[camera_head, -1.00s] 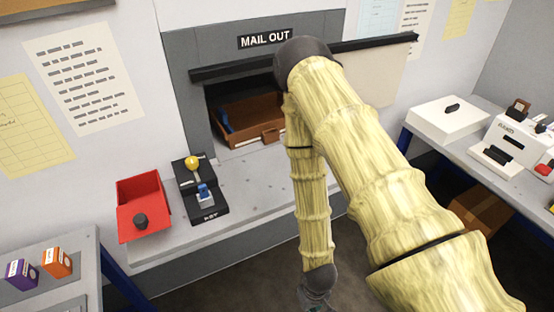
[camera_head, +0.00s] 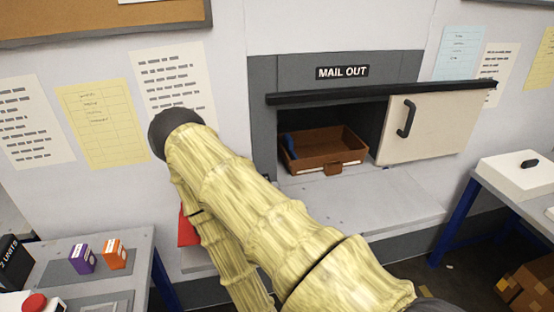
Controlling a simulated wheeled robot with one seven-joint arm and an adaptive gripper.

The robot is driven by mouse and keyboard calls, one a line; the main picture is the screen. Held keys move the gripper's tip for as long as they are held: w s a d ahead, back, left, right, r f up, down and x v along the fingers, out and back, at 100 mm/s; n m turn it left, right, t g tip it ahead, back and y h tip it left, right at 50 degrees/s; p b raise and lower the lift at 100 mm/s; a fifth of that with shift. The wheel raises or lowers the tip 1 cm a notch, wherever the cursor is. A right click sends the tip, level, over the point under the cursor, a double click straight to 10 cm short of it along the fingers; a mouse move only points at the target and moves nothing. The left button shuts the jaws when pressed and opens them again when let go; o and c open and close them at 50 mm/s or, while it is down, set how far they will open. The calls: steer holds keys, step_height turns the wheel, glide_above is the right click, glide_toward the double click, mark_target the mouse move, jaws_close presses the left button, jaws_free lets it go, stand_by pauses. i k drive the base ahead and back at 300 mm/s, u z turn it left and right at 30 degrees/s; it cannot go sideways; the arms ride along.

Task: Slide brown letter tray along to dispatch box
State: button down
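The brown letter tray (camera_head: 326,151) sits inside the recess under the MAIL OUT sign, with its front handle facing out. A blue item (camera_head: 290,146) shows at its left side. No dispatch box can be made out for certain. My arm crosses the lower middle of the view, left of the tray, and its lower end runs out of the bottom edge. My gripper is not in view now.
A cream sliding door (camera_head: 433,129) with a black handle stands to the right of the recess, under a black rail (camera_head: 380,92). The grey counter (camera_head: 370,199) before the tray is clear. A red bin (camera_head: 186,228) is mostly hidden behind my arm. Small boxes (camera_head: 114,254) stand at lower left.

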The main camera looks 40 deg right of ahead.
mark_target(329, 150)
steer(key=u, duration=0.2)
steer(key=k, duration=0.55)
steer(key=z, duration=1.25)
